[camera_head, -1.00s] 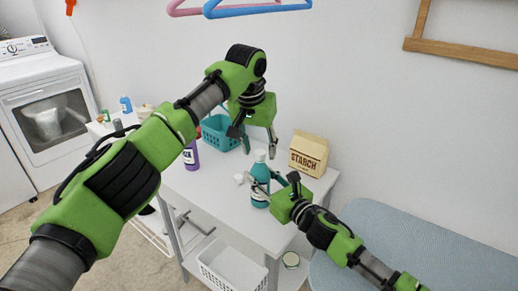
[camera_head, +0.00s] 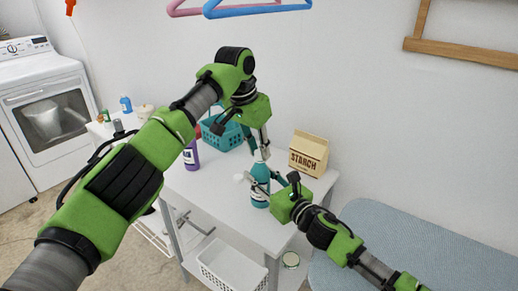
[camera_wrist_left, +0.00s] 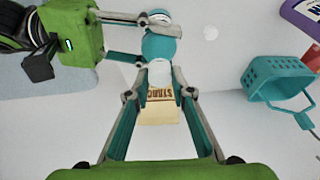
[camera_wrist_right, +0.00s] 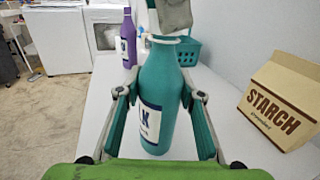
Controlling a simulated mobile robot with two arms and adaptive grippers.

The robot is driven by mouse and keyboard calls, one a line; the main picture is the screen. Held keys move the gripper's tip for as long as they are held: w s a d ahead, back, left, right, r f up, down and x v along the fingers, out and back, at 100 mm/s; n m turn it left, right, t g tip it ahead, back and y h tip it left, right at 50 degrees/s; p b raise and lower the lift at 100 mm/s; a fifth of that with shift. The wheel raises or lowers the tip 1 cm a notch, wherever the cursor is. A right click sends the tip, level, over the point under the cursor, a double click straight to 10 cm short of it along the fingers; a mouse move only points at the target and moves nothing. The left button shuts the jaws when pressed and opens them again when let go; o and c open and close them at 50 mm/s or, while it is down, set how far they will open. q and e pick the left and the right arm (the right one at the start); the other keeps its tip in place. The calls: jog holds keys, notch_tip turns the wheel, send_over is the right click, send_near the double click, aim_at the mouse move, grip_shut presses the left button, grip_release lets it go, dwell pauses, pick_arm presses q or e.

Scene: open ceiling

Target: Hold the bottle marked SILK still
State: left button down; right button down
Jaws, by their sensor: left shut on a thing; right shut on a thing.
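The teal bottle (camera_head: 260,194) marked SILK stands upright on the white table; its label shows partly as "LK" on the bottle in the right wrist view (camera_wrist_right: 158,90). My right gripper (camera_head: 266,186) is shut around its body from the right, and its fingers flank the bottle in the right wrist view (camera_wrist_right: 161,95). My left gripper (camera_head: 262,150) comes from above and is shut on the bottle's white cap (camera_wrist_left: 160,73). The cap is mostly hidden by the fingers in the head view.
A starch carton (camera_head: 309,153) stands to the right behind the bottle. A teal basket (camera_head: 222,136) and a purple bottle (camera_head: 192,155) stand to the left. A small white thing (camera_wrist_left: 210,33) lies near the bottle. The front of the table (camera_head: 215,195) is clear.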

pick_arm(q)
jog(key=shift+w+a+m+g, duration=0.1)
jog(key=shift+m+g, duration=0.05)
jog(key=shift+m, duration=0.45)
jog(key=shift+w+a+m+g, duration=0.1)
jog(key=shift+m+g, duration=0.05)
jog(key=shift+m, duration=0.45)
jog(key=c, duration=1.8)
grip_release()
jog(key=shift+o, duration=0.2)
jog(key=shift+s, duration=0.1)
jog(key=shift+d, duration=0.1)
jog(key=shift+r, duration=2.25)
jog(key=shift+h, duration=0.3)
jog(key=shift+o, duration=0.4)
jog(key=shift+d, duration=0.1)
